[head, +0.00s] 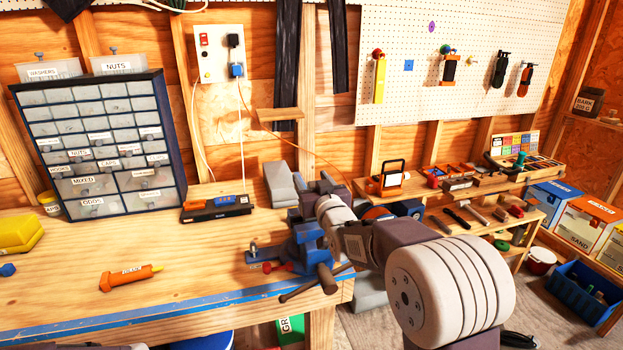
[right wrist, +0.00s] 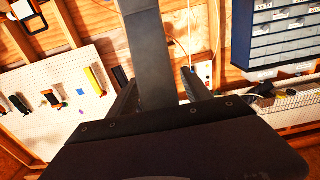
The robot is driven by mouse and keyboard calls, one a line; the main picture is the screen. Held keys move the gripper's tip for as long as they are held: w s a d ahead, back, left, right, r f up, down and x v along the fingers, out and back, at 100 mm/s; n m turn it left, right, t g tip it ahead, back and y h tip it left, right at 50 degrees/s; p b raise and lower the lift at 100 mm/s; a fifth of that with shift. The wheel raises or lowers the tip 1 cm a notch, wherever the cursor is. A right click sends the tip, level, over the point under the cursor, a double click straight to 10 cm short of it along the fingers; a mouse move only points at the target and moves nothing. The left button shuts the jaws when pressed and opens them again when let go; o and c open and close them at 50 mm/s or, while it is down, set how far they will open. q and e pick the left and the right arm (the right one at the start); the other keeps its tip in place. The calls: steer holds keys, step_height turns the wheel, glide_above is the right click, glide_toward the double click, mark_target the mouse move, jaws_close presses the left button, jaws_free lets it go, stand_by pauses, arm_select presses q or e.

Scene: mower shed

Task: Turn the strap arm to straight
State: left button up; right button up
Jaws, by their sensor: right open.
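A blue vise (head: 308,233) is at the right front edge of the workbench. My right gripper (head: 326,186) is over the vise, partly hidden behind my own wrist. In the right wrist view my right gripper (right wrist: 158,84) is open, with one finger on each side of a dark grey flat bar (right wrist: 152,50). This bar may be the strap arm, but I cannot tell for sure. I cannot tell whether the fingers touch it. The strap arm cannot be made out in the head view. My left gripper is not in view.
A drawer cabinet (head: 98,148) stands at the back left of the workbench (head: 180,265). An orange glue bottle (head: 131,276) lies at front left, and a black-and-orange tool (head: 216,207) lies mid-bench. A grey block (head: 281,183) is just left of my right gripper. The bench's front middle is clear.

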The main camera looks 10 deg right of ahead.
jaws_close()
stand_by(1.4)
